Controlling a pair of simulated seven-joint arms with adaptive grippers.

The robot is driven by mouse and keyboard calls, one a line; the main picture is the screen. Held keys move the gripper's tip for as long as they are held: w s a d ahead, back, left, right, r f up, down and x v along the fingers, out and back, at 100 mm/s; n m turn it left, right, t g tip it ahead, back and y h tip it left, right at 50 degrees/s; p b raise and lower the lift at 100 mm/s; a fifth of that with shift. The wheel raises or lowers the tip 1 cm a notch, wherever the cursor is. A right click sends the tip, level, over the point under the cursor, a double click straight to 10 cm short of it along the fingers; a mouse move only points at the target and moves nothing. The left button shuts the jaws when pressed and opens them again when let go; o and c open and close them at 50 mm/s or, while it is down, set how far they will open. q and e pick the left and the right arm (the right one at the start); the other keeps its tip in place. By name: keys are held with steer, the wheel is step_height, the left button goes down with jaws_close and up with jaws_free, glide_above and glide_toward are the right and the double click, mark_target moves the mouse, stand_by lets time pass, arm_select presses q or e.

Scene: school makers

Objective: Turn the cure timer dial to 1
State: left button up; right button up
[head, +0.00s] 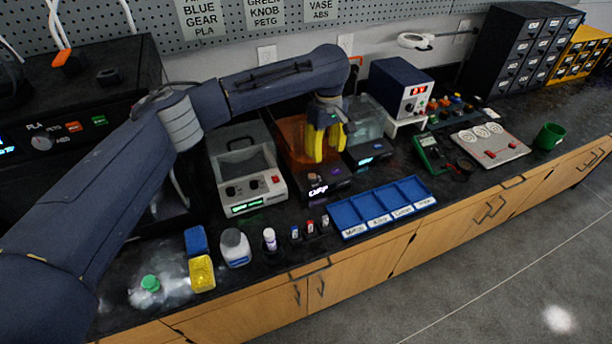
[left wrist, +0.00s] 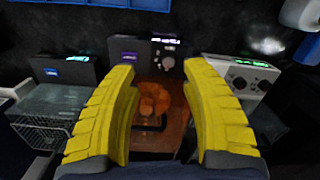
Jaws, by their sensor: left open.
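The cure station is a box with an orange see-through cover (head: 292,135) and a dark front panel. In the left wrist view its panel (left wrist: 146,50) has a lit display and a small round dial (left wrist: 167,63). The dial's setting is too small to read. My left gripper (head: 325,154) has yellow fingers pointing down over the station, behind its front panel. In the left wrist view the gripper (left wrist: 163,75) is open and empty, its fingers apart on both sides of the orange cover, with the dial beyond between the tips. My right gripper is in neither view.
A grey machine with knobs (head: 270,181) stands left of the station. A clear tank with a basket (left wrist: 52,110) stands on its other side. A blue sorting tray (head: 345,215) and small bottles (head: 270,238) lie along the bench's front edge.

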mark_target(313, 176)
arm_select(q)
step_height(313, 176, up, 4)
steer(key=w+a, duration=0.2)
steer(key=a, duration=0.1)
steer(key=shift+y, duration=0.3)
step_height(313, 176, down, 17)
steer(key=shift+s+a+f, duration=0.1)
steer(key=shift+a, duration=0.05)
jaws_close()
stand_by(0.4)
